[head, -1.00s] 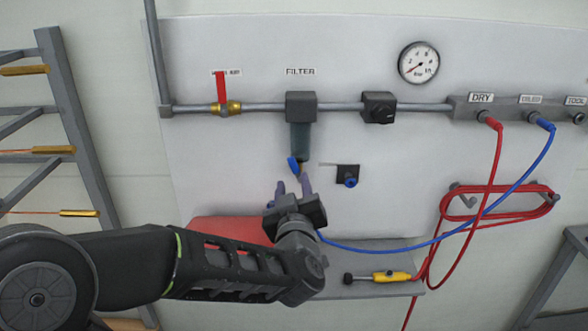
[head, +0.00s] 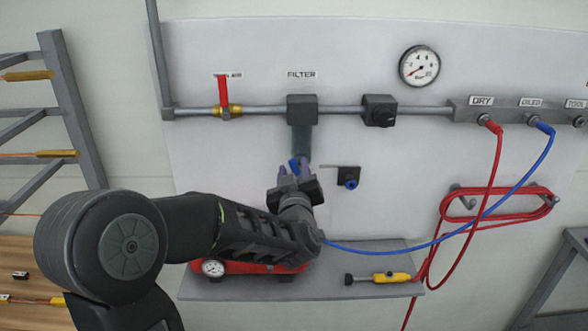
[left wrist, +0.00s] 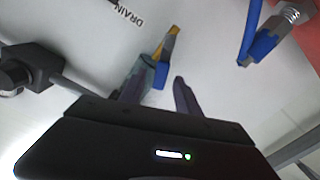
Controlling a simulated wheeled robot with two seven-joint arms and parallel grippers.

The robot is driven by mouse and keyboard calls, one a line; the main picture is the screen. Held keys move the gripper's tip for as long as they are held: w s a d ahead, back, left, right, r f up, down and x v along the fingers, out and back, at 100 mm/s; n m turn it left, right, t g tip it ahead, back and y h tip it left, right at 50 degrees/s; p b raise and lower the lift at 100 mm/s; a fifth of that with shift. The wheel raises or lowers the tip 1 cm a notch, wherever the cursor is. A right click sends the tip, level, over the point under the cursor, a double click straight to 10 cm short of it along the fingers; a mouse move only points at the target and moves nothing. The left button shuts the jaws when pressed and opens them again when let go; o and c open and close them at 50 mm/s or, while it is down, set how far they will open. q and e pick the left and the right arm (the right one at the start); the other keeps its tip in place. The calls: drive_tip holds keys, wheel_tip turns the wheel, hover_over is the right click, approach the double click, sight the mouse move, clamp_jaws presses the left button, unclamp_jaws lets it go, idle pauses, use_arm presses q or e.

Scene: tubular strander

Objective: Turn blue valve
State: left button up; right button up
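The blue valve (head: 294,167) is a small blue lever on a brass stem, at the bottom of the filter bowl (head: 302,138) under the FILTER label. My left gripper (head: 295,168) is right at it, pointing up the panel. In the left wrist view, the blue lever (left wrist: 160,74) shows between the two purple-grey fingers (left wrist: 160,86), close to the left one. A gap shows between the lever and the right finger; whether the left finger touches it I cannot tell. The fingers are apart. My right gripper is not in view.
A black bracket with a blue fitting (head: 348,183) is just right of my gripper. Below is a grey shelf (head: 330,291) with a red gauge unit (head: 240,267) and a yellow tool (head: 391,277). A blue hose (head: 440,237) crosses to the right. A red-handled valve (head: 223,92) is upper left.

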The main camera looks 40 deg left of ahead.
use_arm(q)
drive_tip(key=shift+c, duration=0.6)
clamp_jaws()
idle(0.8)
